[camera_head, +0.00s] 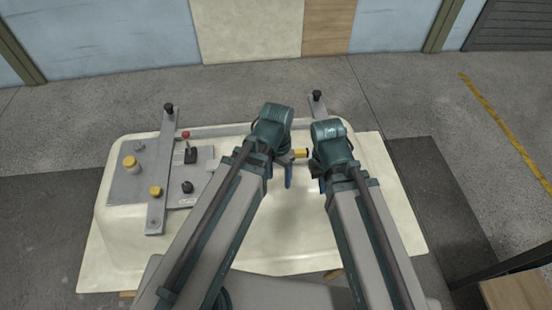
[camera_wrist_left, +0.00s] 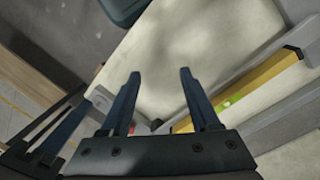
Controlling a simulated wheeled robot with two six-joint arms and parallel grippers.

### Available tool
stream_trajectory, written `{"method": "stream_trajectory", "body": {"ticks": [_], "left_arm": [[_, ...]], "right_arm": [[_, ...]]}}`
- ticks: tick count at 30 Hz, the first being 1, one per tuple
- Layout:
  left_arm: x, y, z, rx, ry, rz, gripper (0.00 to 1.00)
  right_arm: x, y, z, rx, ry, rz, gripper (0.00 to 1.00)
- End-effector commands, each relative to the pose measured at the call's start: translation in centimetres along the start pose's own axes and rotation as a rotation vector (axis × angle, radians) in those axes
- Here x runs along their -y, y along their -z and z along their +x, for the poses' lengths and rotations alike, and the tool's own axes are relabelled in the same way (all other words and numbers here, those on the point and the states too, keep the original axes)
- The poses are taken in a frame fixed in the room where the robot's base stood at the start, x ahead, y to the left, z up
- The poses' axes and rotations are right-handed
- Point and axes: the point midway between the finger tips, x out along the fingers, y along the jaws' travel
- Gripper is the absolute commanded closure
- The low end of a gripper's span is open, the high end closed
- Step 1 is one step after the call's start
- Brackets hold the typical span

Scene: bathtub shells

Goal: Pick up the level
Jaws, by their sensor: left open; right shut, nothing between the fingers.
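The level is a yellow bar with a small green vial. In the left wrist view the level (camera_wrist_left: 258,86) lies at a slant on the right, beside a grey bar. In the head view a short yellow piece (camera_head: 301,153), probably part of the level, shows between my arms. My left gripper (camera_wrist_left: 160,73) is open with nothing between its fingers, and the level lies to its right. In the head view my left gripper (camera_head: 288,178) is partly hidden by its wrist. My right gripper (camera_head: 320,182) is shut and empty, right of the yellow piece.
The cream bathtub shell (camera_head: 290,235) lies under both arms. A grey plate with clamp bars (camera_head: 155,190), yellow knobs and black knobs sits on its left part. Another black-knobbed clamp (camera_head: 317,100) stands behind my wrists. The shell's right side is clear.

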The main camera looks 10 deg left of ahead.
Motion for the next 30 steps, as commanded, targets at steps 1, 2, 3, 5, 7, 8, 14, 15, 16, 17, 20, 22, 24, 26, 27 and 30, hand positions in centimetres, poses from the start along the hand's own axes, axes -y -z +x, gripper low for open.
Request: {"method": "stream_trajectory", "body": {"ticks": [1,2,3,5,7,8,14,15,16,17,20,22,24,26,27,30], "left_arm": [[1.7,0.9,1.9,-0.015,-0.074,0.038,0.38],[2.5,1.3,2.4,-0.032,-0.122,0.074,0.38],[3.6,1.7,3.0,-0.065,-0.186,0.125,0.38],[5.3,2.3,3.5,-0.129,-0.274,0.208,0.38],[7.6,2.9,3.8,-0.231,-0.361,0.304,0.38],[8.6,3.0,3.9,-0.281,-0.39,0.346,0.38],[15.7,3.2,3.0,-0.647,-0.466,0.59,0.38],[16.9,3.0,2.7,-0.713,-0.46,0.63,0.38],[17.8,2.8,2.5,-0.759,-0.453,0.657,0.38],[18.6,2.6,2.3,-0.803,-0.444,0.682,0.38],[20.8,2.0,1.5,-0.922,-0.407,0.749,0.38],[21.9,1.6,1.1,-0.977,-0.384,0.781,0.38],[22.4,1.3,0.8,-1.012,-0.368,0.801,0.38],[22.7,1.2,0.6,-1.029,-0.36,0.812,0.38],[22.8,1.1,0.5,-1.035,-0.357,0.815,0.38],[22.6,1.2,0.6,-1.037,-0.356,0.818,0.38]], "right_arm": [[0.2,0.1,2.3,0.0,0.0,0.0,1.0],[0.3,0.2,3.0,0.0,0.0,0.0,1.0],[0.4,0.2,4.0,0.0,0.0,0.0,1.0],[0.5,0.3,5.4,0.0,0.0,0.0,1.0],[0.7,0.4,7.0,0.0,0.0,0.001,1.0],[0.7,0.5,7.6,0.0,0.0,0.001,1.0],[1.1,0.7,11.2,0.0,0.0,0.001,1.0],[1.1,0.7,11.7,0.0,0.0,0.001,1.0],[1.1,0.7,12.1,0.0,0.0,0.001,1.0],[1.2,0.7,12.4,0.0,0.0,0.001,1.0],[1.3,0.8,13.2,0.0,0.0,0.001,1.0],[1.3,0.8,13.5,0.0,0.0,0.001,1.0],[1.3,0.8,13.7,0.0,0.0,0.001,1.0],[1.3,0.8,13.7,0.0,0.0,0.001,1.0],[1.3,0.8,13.7,0.0,0.0,0.001,1.0],[1.3,0.8,13.8,0.0,0.0,0.001,1.0]]}}
